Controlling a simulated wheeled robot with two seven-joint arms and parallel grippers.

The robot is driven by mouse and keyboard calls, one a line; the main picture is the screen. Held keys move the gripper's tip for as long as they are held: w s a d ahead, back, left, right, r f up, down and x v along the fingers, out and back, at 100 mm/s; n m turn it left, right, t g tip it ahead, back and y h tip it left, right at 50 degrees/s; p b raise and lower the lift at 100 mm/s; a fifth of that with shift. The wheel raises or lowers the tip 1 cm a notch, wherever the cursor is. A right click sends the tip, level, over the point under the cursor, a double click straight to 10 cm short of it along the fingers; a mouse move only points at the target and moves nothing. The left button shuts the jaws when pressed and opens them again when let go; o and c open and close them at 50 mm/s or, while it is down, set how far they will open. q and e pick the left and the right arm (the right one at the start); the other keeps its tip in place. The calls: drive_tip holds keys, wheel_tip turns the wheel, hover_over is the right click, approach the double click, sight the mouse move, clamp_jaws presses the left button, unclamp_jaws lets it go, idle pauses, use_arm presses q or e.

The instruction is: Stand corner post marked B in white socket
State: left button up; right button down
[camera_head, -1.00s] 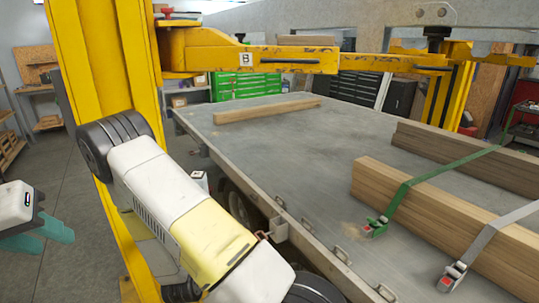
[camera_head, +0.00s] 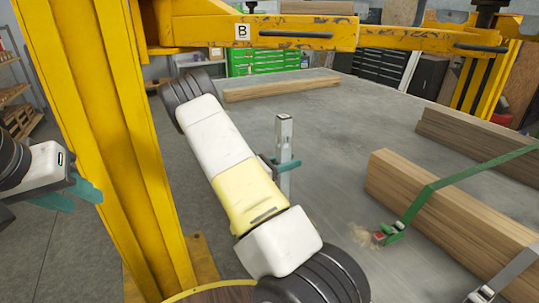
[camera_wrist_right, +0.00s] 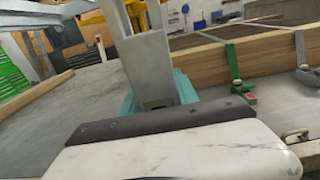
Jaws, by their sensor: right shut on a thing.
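A grey metal post (camera_head: 284,135) stands roughly upright in my right gripper (camera_head: 281,163), whose teal fingers are shut around it. In the right wrist view the post (camera_wrist_right: 148,65) rises between the teal fingers (camera_wrist_right: 158,92), leaning a little. I can read no letter on the post. A white plate marked B (camera_head: 242,31) is on the yellow lift arm behind it. The post's lower end is hidden behind my right arm in the head view. I see no white socket. My left gripper (camera_head: 72,193) is at the far left, empty, its teal fingers apart.
The grey trailer deck (camera_head: 345,125) lies beyond the post. Timber beams (camera_head: 440,200) lie on it under a green strap (camera_head: 428,190). A single plank (camera_head: 280,90) lies at the back. A yellow lift column (camera_head: 95,130) stands between my arms.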

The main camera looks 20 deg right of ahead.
sight(288, 189)
drive_tip(key=shift+f, duration=6.1)
drive_tip(key=c, duration=0.8)
unclamp_jaws()
drive_tip(key=shift+c, duration=0.2)
drive_tip(key=shift+f, duration=0.1)
